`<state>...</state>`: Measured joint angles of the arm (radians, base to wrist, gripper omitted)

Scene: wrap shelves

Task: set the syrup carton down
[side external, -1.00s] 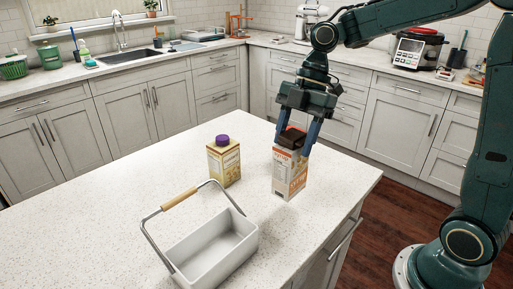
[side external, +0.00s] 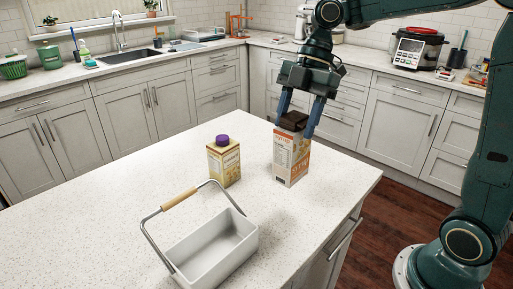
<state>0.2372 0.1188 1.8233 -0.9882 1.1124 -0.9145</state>
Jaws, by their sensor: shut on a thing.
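The syrup carton (side external: 288,158) is white and orange with a dark brown cap, and it is upright near the right side of the white speckled island. My gripper (side external: 297,122) points down from above with its blue fingers on either side of the carton's top, shut on it. The carton's base is at or close to the countertop; I cannot tell whether it touches. Part of the carton's upper edges is hidden by the fingers.
A yellow carton with a purple cap (side external: 223,161) stands to the left. A white basket (side external: 213,250) with a raised wooden-grip handle (side external: 179,198) sits at the front. The island top (side external: 322,215) is clear to the right and front of the syrup carton.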

